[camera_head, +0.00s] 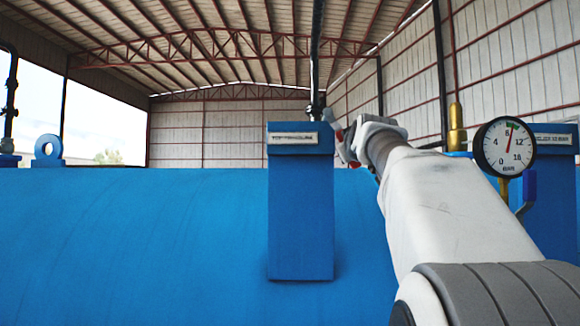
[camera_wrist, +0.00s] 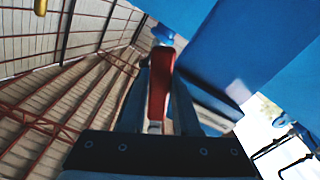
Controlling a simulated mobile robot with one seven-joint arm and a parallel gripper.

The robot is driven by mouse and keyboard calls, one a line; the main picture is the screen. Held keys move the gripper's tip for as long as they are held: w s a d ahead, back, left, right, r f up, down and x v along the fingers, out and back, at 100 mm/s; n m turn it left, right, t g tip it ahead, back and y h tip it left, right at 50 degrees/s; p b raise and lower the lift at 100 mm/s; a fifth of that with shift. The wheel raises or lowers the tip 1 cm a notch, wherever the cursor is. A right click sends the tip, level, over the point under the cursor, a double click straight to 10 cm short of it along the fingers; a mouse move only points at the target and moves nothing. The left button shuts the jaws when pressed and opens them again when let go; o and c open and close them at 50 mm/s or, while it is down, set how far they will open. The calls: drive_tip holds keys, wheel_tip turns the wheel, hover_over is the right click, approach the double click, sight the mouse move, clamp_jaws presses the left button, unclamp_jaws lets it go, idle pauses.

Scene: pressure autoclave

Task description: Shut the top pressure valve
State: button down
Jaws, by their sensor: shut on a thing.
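The top pressure valve has a red lever (camera_wrist: 158,90), seen in the wrist view with its far end next to a small blue fitting (camera_wrist: 163,34). My gripper (camera_wrist: 160,72) has its two fingers on either side of the lever and is shut on it. In the head view my gripper (camera_head: 343,140) is just right of the blue post (camera_head: 300,215) labelled as top pressure. A small red part shows there, but my gripper and wrist hide most of the valve. The lever's exact angle is hard to tell.
A pressure gauge (camera_head: 505,147) with a red needle near the upper middle of its dial stands at right, beside a brass fitting (camera_head: 456,128). A dark vertical pipe (camera_head: 316,55) rises behind the post. The blue tank (camera_head: 130,240) fills the lower left.

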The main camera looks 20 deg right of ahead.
drive_tip(key=s+d+r+n+p, duration=0.2)
drive_tip(key=d+r+n, duration=0.3)
drive_tip(key=r+n, duration=0.5)
drive_tip(key=shift+s+d+n+p, duration=0.3)
drive_tip(key=shift+n+p, duration=0.4)
drive_tip(key=shift+n, duration=0.7)
drive_tip(key=shift+s+a+r, duration=0.1)
drive_tip(key=c, duration=0.6)
unclamp_jaws()
drive_tip(key=shift+c, duration=0.2)
